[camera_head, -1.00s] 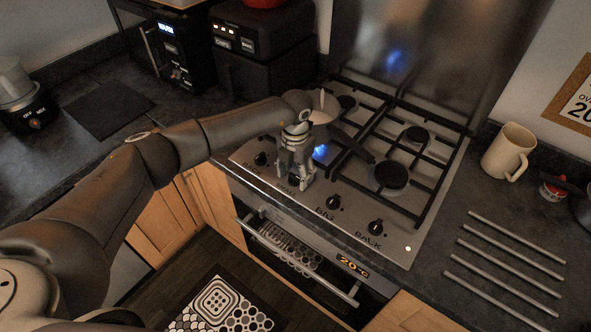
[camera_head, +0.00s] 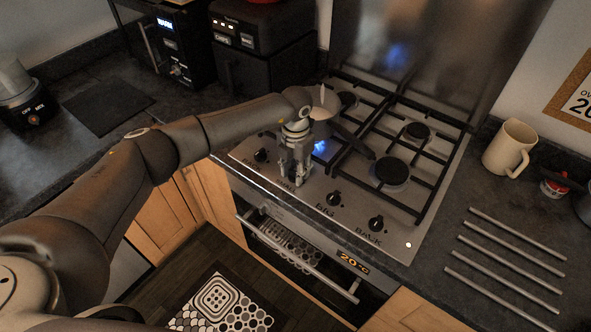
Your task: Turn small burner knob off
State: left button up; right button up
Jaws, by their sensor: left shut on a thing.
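A steel gas hob (camera_head: 312,205) has a row of black knobs along its front edge. My left gripper (camera_head: 294,180) points down over the second knob from the left. Its fingers are shut on that knob, which they mostly hide, and its label is partly covered. A blue flame (camera_head: 320,147) burns at the front left burner just behind my gripper. The far left knob (camera_head: 262,156), the knob labelled BIG (camera_head: 333,199) and the knob labelled BACK (camera_head: 376,224) are uncovered. My right gripper is not in view.
Black pan supports (camera_head: 351,152) stand close behind my gripper. An oven with a handle (camera_head: 300,262) is below the hob. A beige mug (camera_head: 509,149) and metal bars (camera_head: 505,265) are on the right counter. A black appliance (camera_head: 262,50) stands behind left.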

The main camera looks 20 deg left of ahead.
pick_arm(q)
jog(key=m+b, duration=0.5)
jog(key=b, duration=0.1)
jog(key=m+b, duration=0.5)
jog(key=b, duration=0.1)
jog(key=shift+s+d+f+m, duration=0.1)
jog(key=shift+f+m, duration=0.1)
jog(key=shift+m, duration=0.2)
jog(key=m+b, duration=0.3)
jog(key=shift+r, duration=0.1)
jog(key=shift+s+r+m+b, duration=0.15)
jog(key=shift+m+b, duration=0.8)
jog(key=shift+m, duration=0.75)
jog(key=o, duration=1)
